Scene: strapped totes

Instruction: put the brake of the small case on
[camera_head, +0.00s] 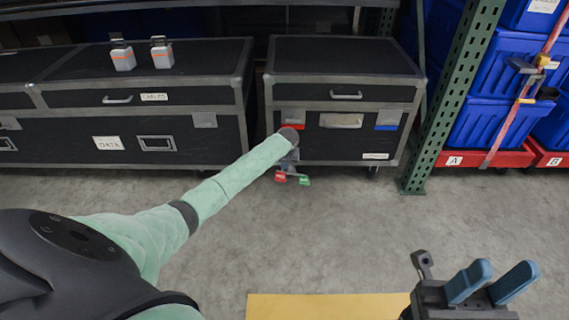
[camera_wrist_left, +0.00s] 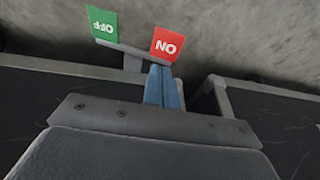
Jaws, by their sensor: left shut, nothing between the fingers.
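The small case (camera_head: 340,110) is black with grey metal edges and stands on wheels under the shelf. At its lower left are a red brake tab (camera_head: 280,176) and a green one (camera_head: 304,181). In the left wrist view the red tab (camera_wrist_left: 168,44) reads ON and the green tab (camera_wrist_left: 103,22) reads OFF. My left gripper (camera_wrist_left: 163,75) is shut and empty, its blue fingertips right at the red tab's edge; I cannot tell whether they touch. In the head view my wrist largely hides its fingers. My right gripper (camera_head: 492,283) is open and empty at lower right.
A larger black case (camera_head: 195,95) stands to the left, with two small white-and-orange devices (camera_head: 142,55) on top. A green rack post (camera_head: 450,100) and blue totes (camera_head: 490,110) on red dollies (camera_head: 480,159) are at right. The grey floor in front is clear, with a yellow surface (camera_head: 320,307) near me.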

